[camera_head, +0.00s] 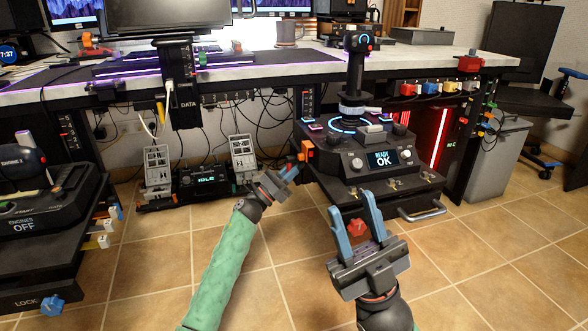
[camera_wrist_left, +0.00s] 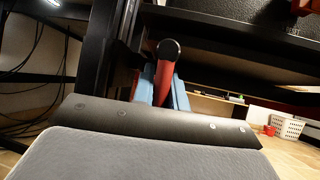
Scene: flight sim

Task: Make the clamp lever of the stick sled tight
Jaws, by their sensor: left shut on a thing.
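The stick sled (camera_head: 375,165) stands right of centre in the head view, with a joystick on top and a display reading "READY OK". The clamp lever (camera_wrist_left: 165,72) shows in the left wrist view as a red arm with a round black end. My left gripper (camera_head: 293,168) is at the sled's left side, shut on this lever; its blue fingers (camera_wrist_left: 160,84) lie on both sides of it.
A silver handle (camera_head: 422,211) sticks out at the sled's front right. The throttle unit (camera_head: 35,215) stands at the left. Pedals (camera_head: 157,165) and hanging cables are behind under the desk. The tiled floor in front is clear.

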